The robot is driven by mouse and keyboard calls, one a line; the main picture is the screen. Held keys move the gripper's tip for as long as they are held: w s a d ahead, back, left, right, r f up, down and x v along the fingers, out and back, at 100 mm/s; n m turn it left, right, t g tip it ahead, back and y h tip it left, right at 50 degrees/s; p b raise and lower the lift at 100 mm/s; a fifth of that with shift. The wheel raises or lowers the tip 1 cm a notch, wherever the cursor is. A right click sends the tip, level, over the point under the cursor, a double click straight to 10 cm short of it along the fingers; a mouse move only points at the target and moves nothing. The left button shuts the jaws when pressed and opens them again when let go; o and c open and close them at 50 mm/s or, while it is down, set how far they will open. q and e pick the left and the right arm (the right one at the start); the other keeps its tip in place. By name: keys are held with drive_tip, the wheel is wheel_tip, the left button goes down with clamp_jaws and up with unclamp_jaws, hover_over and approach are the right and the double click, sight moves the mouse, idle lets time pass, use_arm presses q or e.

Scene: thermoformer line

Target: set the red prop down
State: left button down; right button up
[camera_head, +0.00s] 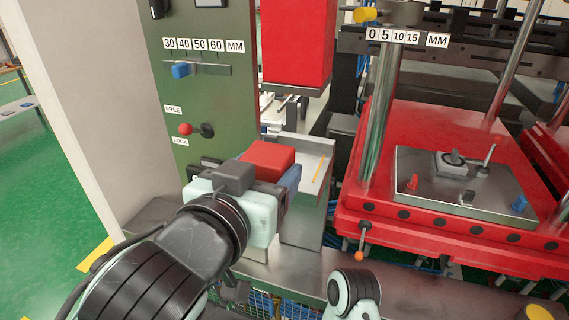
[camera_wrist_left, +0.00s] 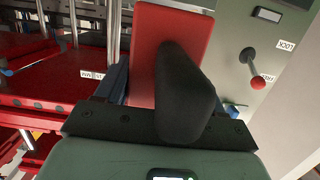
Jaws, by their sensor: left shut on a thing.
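The red prop (camera_head: 268,157) is a block held in my left gripper (camera_head: 276,170), which is shut on it. The gripper is in front of the green panel and beside a grey metal tray. In the left wrist view the red prop (camera_wrist_left: 147,50) stands between the blue fingers of the left gripper (camera_wrist_left: 165,85). A dark rounded part covers some of the prop there. The prop's underside is hidden, so I cannot tell whether it touches anything. My right gripper is not in view.
The grey tray (camera_head: 319,150) holds a yellow pencil-like stick (camera_head: 320,166). A large red block (camera_head: 297,42) hangs above it. The green panel (camera_head: 205,85) carries a blue slider and a red-knobbed lever (camera_head: 186,129). A red machine bed (camera_head: 420,217) with a metal plate stands right.

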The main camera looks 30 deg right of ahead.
use_arm(q)
drive_tip(key=shift+f+b+v, duration=0.2)
drive_tip(key=shift+b+v, duration=0.6)
drive_tip(key=shift+v, duration=0.85)
